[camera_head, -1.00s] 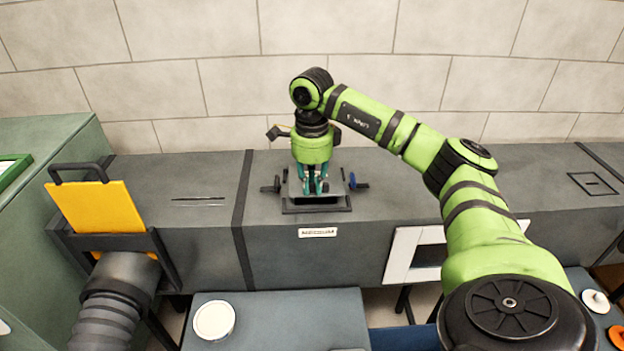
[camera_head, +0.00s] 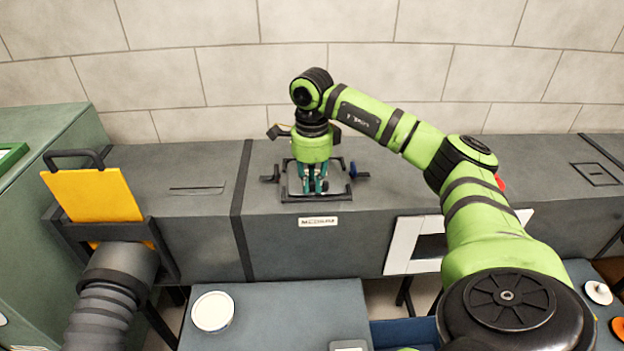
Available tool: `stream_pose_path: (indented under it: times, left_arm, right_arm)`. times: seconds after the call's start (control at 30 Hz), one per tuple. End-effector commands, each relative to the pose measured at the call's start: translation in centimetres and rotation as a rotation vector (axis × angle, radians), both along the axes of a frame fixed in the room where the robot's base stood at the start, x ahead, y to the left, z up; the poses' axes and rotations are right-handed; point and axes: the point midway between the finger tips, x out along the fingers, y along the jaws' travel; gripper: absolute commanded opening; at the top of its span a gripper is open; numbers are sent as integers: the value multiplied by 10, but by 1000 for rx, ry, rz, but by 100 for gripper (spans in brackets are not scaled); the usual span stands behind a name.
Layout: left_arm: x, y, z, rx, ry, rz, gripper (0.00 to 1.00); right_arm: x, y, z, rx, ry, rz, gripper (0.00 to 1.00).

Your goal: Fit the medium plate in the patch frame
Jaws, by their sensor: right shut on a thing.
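My right gripper (camera_head: 313,190) points straight down over the top of the grey duct, its teal fingers shut on the medium plate. The medium plate (camera_head: 296,183) is a flat grey piece, partly hidden by the fingers. It lies within the outline of the patch frame (camera_head: 318,198), a dark rim on the duct above a white label that seems to read MEDIUM. Whether the plate is fully seated I cannot tell. A dark knob (camera_head: 269,179) stands left of the frame and a blue knob (camera_head: 353,170) right of it. My left gripper is out of view.
A yellow plate (camera_head: 95,195) with a black handle stands in a slot at the left, above a ribbed hose (camera_head: 105,300). A white-framed opening (camera_head: 402,245) is on the duct front. A grey table (camera_head: 270,310) in front holds a round white lid (camera_head: 212,311).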

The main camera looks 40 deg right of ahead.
Motion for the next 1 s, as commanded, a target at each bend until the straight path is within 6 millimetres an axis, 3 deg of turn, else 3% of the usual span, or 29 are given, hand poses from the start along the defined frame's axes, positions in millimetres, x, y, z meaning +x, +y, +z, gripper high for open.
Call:
stream_pose_path:
  times: [0.03,0.07,0.1,0.13,0.57,1.0]
  left_arm:
    - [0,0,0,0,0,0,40]
    - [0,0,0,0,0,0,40]
    - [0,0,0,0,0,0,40]
    - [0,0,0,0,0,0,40]
    - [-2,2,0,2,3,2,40]
    - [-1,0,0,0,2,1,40]
  right_arm:
    - [0,0,1,0,-1,0,0]
    - [0,0,1,0,-1,0,25]
    - [0,0,1,0,-1,0,41]
    - [0,0,1,0,-1,0,45]
    - [1,0,8,0,-3,0,45]
    - [0,1,97,-1,-7,0,45]
